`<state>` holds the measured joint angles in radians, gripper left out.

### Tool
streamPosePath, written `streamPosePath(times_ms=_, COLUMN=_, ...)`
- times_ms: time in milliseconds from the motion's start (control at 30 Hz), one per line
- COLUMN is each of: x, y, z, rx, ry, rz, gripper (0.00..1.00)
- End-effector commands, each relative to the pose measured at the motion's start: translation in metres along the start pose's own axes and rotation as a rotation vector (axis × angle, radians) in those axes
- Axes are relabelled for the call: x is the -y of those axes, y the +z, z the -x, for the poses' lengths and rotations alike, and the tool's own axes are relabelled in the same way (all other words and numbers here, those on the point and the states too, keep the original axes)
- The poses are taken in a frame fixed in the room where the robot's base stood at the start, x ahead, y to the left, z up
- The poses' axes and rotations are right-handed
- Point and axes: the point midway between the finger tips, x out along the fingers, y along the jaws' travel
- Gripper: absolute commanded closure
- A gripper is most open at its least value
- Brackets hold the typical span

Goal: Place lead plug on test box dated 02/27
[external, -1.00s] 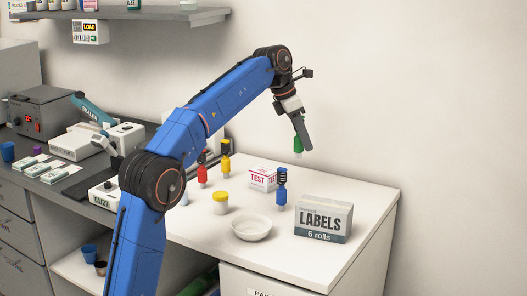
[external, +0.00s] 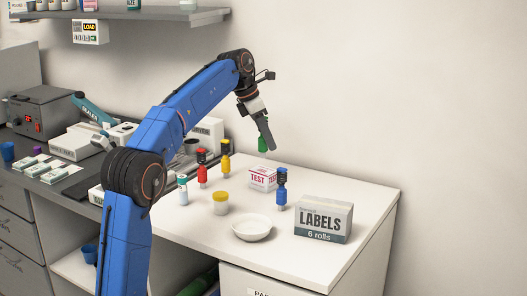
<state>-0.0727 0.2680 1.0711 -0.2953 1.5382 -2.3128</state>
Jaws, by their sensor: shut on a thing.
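My gripper (external: 265,138) is shut on a green lead plug (external: 263,146), of which only a small part shows below the jaws. It holds the plug in the air above a white box with pink TEST lettering (external: 259,180). I cannot read a date on this box. A red plug (external: 202,172), a yellow plug (external: 225,164) and a blue plug (external: 281,192) stand upright on the white counter (external: 330,185). Another white box (external: 97,193) at the left is mostly hidden behind my arm.
A white bowl (external: 252,229), a yellow-lidded jar (external: 221,203) and a LABELS box (external: 323,222) stand near the counter's front. A small vial (external: 183,190) stands beside my arm. The counter's back right is clear.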

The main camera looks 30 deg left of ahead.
Motion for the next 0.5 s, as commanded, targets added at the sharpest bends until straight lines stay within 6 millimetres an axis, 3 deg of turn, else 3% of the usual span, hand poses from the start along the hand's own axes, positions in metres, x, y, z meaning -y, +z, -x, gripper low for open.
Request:
streamPosePath(times_ms=300, x=0.000, y=-0.013, z=-0.032, rx=-0.001, ry=-0.001, rz=0.000, gripper=0.98)
streamPosePath(times_ms=500, x=0.000, y=-0.015, z=-0.036, rx=0.000, ry=0.000, rz=0.000, gripper=0.98)
